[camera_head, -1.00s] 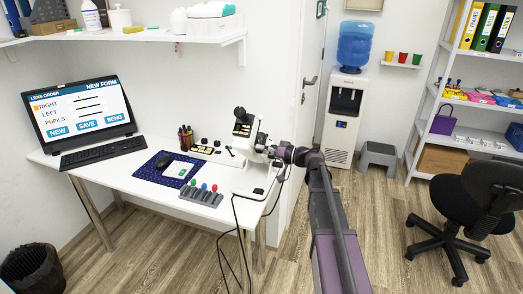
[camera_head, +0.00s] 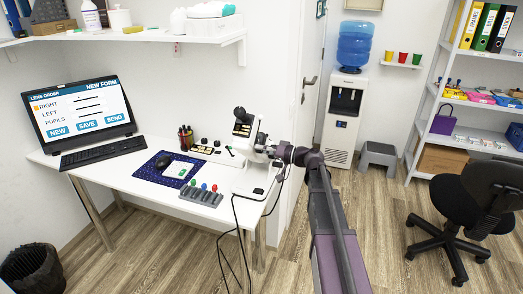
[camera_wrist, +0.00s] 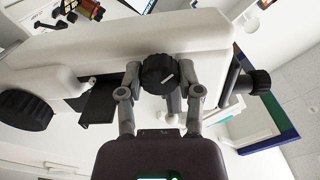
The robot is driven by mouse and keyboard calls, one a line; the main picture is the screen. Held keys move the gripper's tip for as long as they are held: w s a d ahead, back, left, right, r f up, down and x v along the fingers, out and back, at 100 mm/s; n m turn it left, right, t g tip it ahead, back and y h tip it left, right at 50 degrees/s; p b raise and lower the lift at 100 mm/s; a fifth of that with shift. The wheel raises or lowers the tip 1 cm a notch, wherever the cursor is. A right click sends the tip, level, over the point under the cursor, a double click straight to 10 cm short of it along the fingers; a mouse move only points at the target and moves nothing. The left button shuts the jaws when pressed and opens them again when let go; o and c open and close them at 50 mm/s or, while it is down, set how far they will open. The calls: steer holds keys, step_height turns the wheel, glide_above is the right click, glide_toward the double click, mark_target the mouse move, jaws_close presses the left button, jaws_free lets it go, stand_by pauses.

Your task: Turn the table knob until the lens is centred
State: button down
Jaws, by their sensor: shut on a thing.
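The white lens instrument (camera_head: 252,150) stands at the right end of the white table (camera_head: 147,197), and its body also fills the upper part of the wrist view (camera_wrist: 130,45). In the wrist view, a black ribbed knob (camera_wrist: 158,74) with a pale mark line sits on the instrument's side. My gripper (camera_wrist: 160,88) is shut on this knob, one finger on each side. The mark line runs at a slant. More black knobs show at the left (camera_wrist: 26,109) and right (camera_wrist: 258,82) of the wrist view. I cannot make out the lens's centring.
A rack with coloured knobs (camera_head: 202,195) stands at the table's front edge. A blue mat (camera_head: 166,169), a keyboard (camera_head: 104,152) and a laptop screen (camera_head: 80,114) are to the left. Black cables (camera_head: 237,235) hang below the instrument. A chair (camera_head: 470,210) stands at the right.

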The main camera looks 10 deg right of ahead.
steer(key=shift+m, duration=0.6)
steer(key=shift+c, duration=1.3)
jaws_free()
steer(key=v, duration=1.2)
